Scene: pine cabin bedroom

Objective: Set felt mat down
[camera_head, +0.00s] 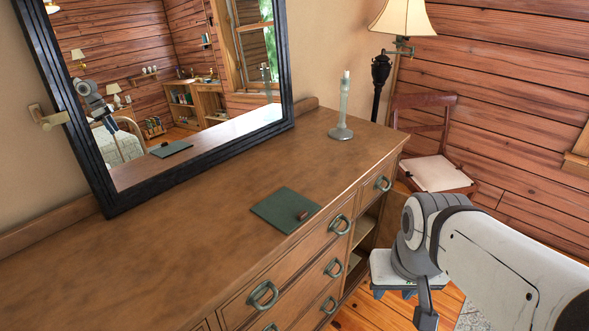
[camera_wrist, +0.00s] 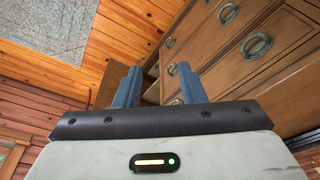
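A dark green felt mat (camera_head: 280,208) lies flat on the wooden dresser top (camera_head: 200,220), near its front edge. My gripper (camera_head: 393,294) is in front of the dresser, to the right of the mat and below the top, apart from both. In the wrist view, its two blue fingers (camera_wrist: 158,76) stand apart with nothing between them. The mat is not visible in the wrist view.
A framed mirror (camera_head: 180,90) leans at the back of the dresser and reflects the mat. A candle holder (camera_head: 342,125) stands at the far right end. The dresser's drawers have ring handles (camera_head: 263,295). A lamp (camera_head: 381,75) and chair (camera_head: 436,170) stand beyond. Much of the top is clear.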

